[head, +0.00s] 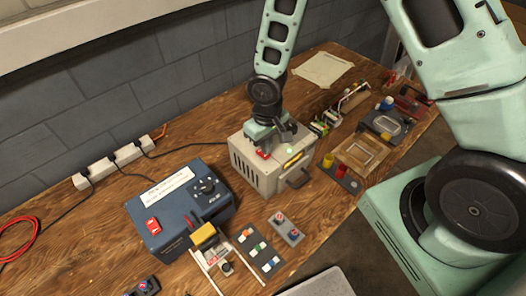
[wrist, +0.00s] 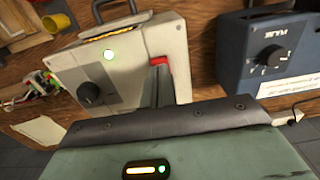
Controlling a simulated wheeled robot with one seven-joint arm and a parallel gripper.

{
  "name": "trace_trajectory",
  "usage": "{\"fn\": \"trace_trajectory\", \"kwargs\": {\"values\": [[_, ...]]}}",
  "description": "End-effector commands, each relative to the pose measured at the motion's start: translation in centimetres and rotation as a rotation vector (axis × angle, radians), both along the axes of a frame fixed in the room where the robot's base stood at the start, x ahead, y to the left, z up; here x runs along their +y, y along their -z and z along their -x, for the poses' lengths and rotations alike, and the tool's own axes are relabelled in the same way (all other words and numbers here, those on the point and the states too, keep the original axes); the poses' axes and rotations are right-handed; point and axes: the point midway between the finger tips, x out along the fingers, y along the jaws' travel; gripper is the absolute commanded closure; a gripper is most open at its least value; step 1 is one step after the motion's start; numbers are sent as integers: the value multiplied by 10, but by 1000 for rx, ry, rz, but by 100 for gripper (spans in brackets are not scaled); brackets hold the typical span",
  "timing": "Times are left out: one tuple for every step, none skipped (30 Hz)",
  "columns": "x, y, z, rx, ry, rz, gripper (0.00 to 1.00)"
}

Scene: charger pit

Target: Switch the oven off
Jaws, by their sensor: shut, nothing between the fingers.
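The oven, a beige box (head: 262,178) with side vents and a front handle, stands mid-bench. In the wrist view the oven (wrist: 130,60) fills the upper middle. Its top carries a red switch (head: 263,155), a round green lamp (head: 290,150) that is lit, and a dark knob (wrist: 90,93). A yellow strip (head: 293,160) shows near the front edge. My gripper (head: 269,149) is shut and empty, low over the oven top. In the wrist view its fingertips (wrist: 160,75) are right by the red switch (wrist: 161,60) and partly cover it; I cannot tell whether they touch.
A blue box (head: 180,207) with a dial and a red switch stands left of the oven. A power strip (head: 113,162) lies along the wall. Small switch panels (head: 262,250) lie in front. Trays, cups and a paper sheet (head: 323,69) lie to the right.

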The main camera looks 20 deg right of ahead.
Motion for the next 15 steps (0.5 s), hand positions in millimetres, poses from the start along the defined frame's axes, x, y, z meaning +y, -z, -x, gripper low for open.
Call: {"fn": "trace_trajectory", "kwargs": {"values": [[0, 1, 0, 0, 0, 0, 100], [0, 2, 0, 0, 0, 0, 100], [0, 2, 0, 0, 0, 0, 100], [0, 3, 0, 0, 0, 0, 100], [0, 3, 0, 0, 0, 0, 100], [0, 4, 0, 0, 0, 0, 100], [0, 4, 0, 0, 0, 0, 100], [0, 5, 0, 0, 0, 0, 100], [0, 5, 0, 0, 0, 0, 100], [0, 6, 0, 0, 0, 0, 100], [0, 6, 0, 0, 0, 0, 100], [0, 7, 0, 0, 0, 0, 100], [0, 7, 0, 0, 0, 0, 100], [0, 8, 0, 0, 0, 0, 100], [0, 8, 0, 0, 0, 0, 100]]}}
